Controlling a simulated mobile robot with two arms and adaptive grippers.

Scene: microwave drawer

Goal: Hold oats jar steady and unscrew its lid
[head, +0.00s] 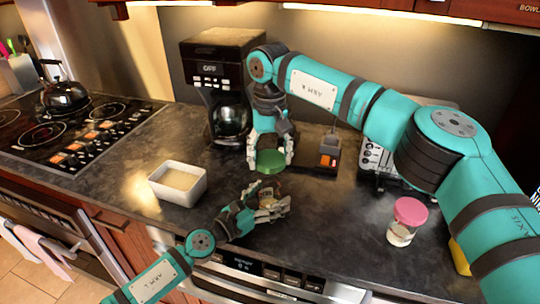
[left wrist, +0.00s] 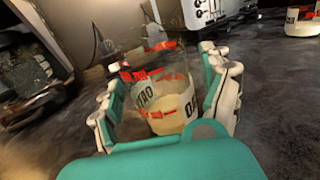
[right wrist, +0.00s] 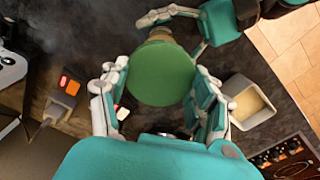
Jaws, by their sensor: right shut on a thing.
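The oats jar (left wrist: 165,95) is clear glass with a lettered label and pale contents low inside. It stands between the fingers of my left gripper (head: 270,205) on the counter near its front edge. The fingers flank it closely in the left wrist view; whether they press on it is unclear. The green lid (right wrist: 161,73) is between the fingers of my right gripper (right wrist: 160,85), which is shut on it. In the head view the lid (head: 270,161) appears above and behind the jar, apart from it. No lid shows on the jar's rim in the left wrist view.
A white rectangular dish (head: 177,183) sits to the left. A pink-lidded jar (head: 407,220) stands to the right. A coffee maker (head: 222,80), a dark device with an orange switch (head: 327,155) and a silver appliance (head: 372,160) stand behind. The stove (head: 70,135) is far left.

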